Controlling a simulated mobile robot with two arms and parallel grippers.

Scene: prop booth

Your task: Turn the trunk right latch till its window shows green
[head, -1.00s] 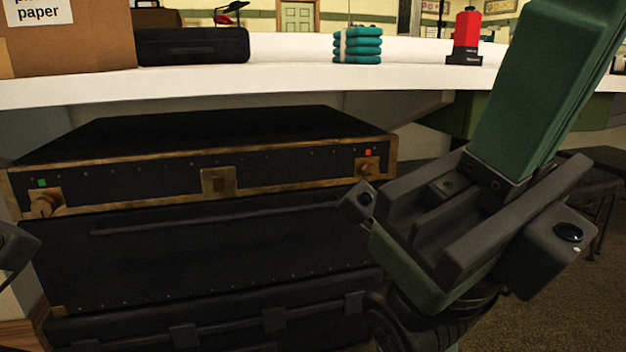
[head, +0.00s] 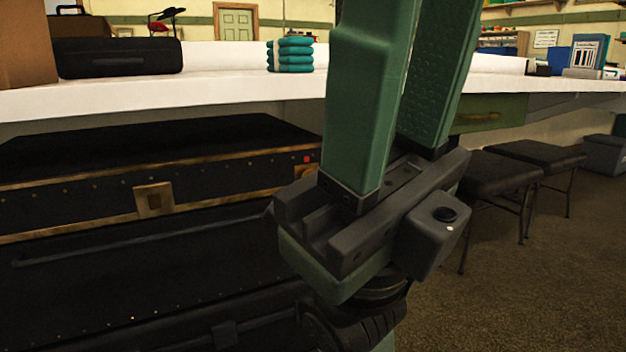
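The black trunk (head: 80,180) with brass edging stands under the white counter. Its right latch (head: 304,173) shows only in part, just left of my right gripper, which hides the rest. The small window (head: 307,159) above that latch is red. My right gripper (head: 412,60) stands upright in front of the trunk's right end, with its green fingers apart and nothing seen between them. The fingers run up to the top of the picture. A square brass plate (head: 154,199) sits on the trunk's front. The trunk's left latch and my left gripper are out of view.
The white counter (head: 220,100) runs above the trunk, with a black case (head: 118,58) and a teal folded stack (head: 290,54) on it. A green drawer (head: 490,115) hangs under the counter. Dark stools (head: 500,175) stand at right; the floor in front of them is clear.

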